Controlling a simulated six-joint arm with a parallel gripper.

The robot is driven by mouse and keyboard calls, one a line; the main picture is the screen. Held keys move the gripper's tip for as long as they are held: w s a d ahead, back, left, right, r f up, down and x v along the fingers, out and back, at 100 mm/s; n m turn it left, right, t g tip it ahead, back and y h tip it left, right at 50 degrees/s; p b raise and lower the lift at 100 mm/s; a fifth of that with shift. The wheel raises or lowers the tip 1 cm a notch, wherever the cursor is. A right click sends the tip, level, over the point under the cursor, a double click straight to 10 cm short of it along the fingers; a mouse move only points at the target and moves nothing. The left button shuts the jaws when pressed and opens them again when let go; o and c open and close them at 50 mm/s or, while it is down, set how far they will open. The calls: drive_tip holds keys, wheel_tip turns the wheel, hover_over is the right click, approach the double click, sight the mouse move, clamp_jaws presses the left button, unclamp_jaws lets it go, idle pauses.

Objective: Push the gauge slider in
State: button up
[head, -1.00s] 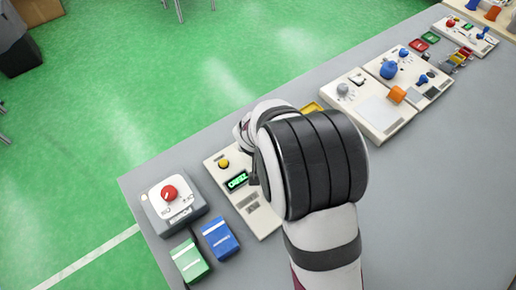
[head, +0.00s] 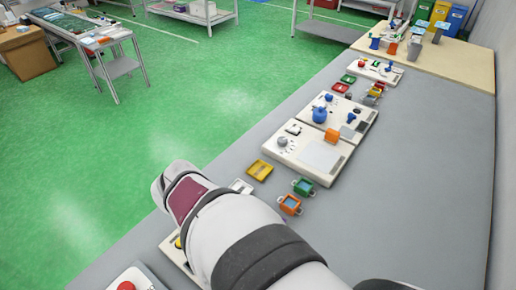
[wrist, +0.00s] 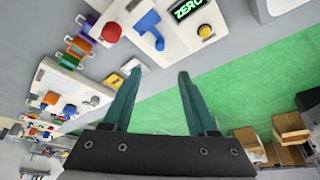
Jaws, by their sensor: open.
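In the wrist view a pale panel (wrist: 180,45) carries a lit green display (wrist: 188,9) reading ZERO, a yellow button (wrist: 204,31), a blue angled part (wrist: 149,27) and a red knob (wrist: 111,32). I cannot tell for certain which part is the gauge slider; the blue part may be it. My gripper (wrist: 157,76) is open and empty, its two dark teal fingers apart and pointing towards the panel, with no contact visible. In the head view my arm hides most of that panel and the gripper.
In the head view a yellow tray (head: 260,170), a green bin (head: 303,187) and an orange bin (head: 290,205) stand on the grey bench (head: 400,190). A larger panel (head: 320,157) with a blue knob lies beyond. A red-button box (head: 127,286) sits at the near left.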

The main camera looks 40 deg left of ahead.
drive_tip(key=shift+s+d+r, duration=0.15)
drive_tip(key=shift+r, duration=0.3)
drive_tip(key=w+a+m+g+h, duration=0.3)
drive_tip(key=w+a+m, duration=0.2)
drive_tip(key=m, duration=1.3)
drive_tip(key=f, duration=1.5)
drive_tip(key=shift+s+d, duration=0.15)
drive_tip(key=shift+d, duration=0.05)
drive_tip(key=shift+r, duration=0.1)
clamp_jaws()
